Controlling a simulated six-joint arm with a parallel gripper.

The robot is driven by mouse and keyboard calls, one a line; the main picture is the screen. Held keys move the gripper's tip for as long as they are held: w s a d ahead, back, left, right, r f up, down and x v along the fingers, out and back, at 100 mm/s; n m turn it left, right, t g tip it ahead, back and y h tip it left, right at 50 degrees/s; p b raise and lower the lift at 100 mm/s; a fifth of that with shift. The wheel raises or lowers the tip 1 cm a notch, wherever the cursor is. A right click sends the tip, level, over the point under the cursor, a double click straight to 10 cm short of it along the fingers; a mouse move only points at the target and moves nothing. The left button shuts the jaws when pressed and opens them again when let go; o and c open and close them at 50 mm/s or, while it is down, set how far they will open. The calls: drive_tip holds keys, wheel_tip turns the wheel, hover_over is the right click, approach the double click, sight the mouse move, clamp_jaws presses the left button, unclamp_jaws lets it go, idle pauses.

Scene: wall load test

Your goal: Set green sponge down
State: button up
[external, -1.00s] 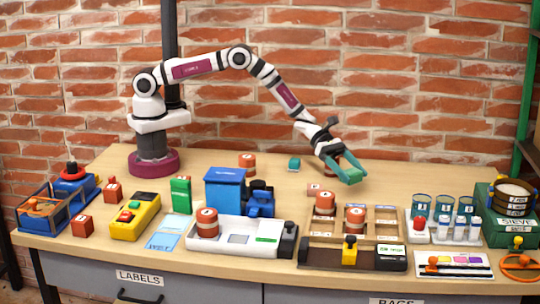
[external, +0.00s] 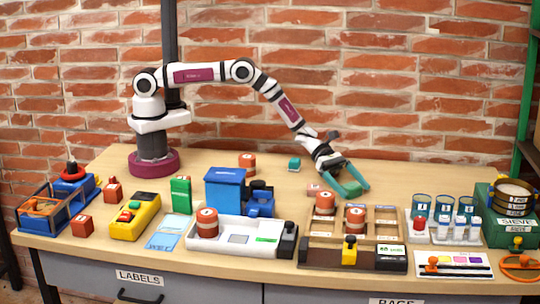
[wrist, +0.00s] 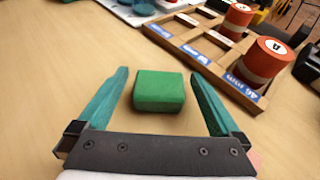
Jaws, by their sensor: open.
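The green sponge (wrist: 159,92) is a small block lying on the wooden tabletop in the wrist view. My gripper (wrist: 160,85) is open, with one teal finger on each side of the sponge and a visible gap between each finger and it. In the external view my gripper (external: 351,182) is low over the right-back part of the table, and the sponge (external: 350,187) shows between its fingers.
A wooden tray (external: 329,237) with orange-banded cylinders stands just in front of my gripper. The tabletop right of my gripper is clear.

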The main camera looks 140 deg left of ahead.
drive_tip(key=shift+s+r, duration=0.1)
drive_tip(key=shift+r, duration=0.1)
drive_tip(key=v, duration=1.2)
drive_tip(key=w+d+r+m+g+h, duration=0.1)
drive_tip(key=w+d+r+m+h, duration=0.15)
drive_tip(key=d+r+m, duration=0.35)
drive_tip(key=w+d+r+m+g+h, duration=0.1)
drive_tip(key=d+r+m+h, duration=0.15)
drive_tip(key=d, duration=0.65)
drive_tip(key=s+d+r+m+g+h, duration=0.1)
drive_tip(key=s+d+r+m+g, duration=0.15)
drive_tip(key=d+m, duration=0.35)
drive_tip(key=s+d+r+m+g+h, duration=0.1)
drive_tip(key=s+d+r+m+g, duration=0.2)
drive_tip(key=d, duration=0.5)
drive_tip(key=s+d+r+m+g, duration=0.1)
drive_tip(key=s+d+m+g, duration=0.25)
drive_tip(key=d+m, duration=0.3)
drive_tip(key=s+d+r+m+g+y, duration=0.1)
drive_tip(key=s+d+m, duration=0.1)
drive_tip(key=s+m, duration=0.15)
drive_tip(key=s+d+m+g+y, duration=0.1)
drive_tip(key=s+d+m, duration=0.15)
drive_tip(key=s, duration=0.25)
drive_tip(key=s+a+m+y, duration=0.5)
drive_tip(key=s+m+y, duration=0.1)
drive_tip(key=s+m, duration=0.5)
drive_tip(key=shift+s+r+m+g+y, duration=0.3)
drive_tip(key=shift+s+r+g+y, duration=0.1)
drive_tip(key=shift+s, duration=0.65)
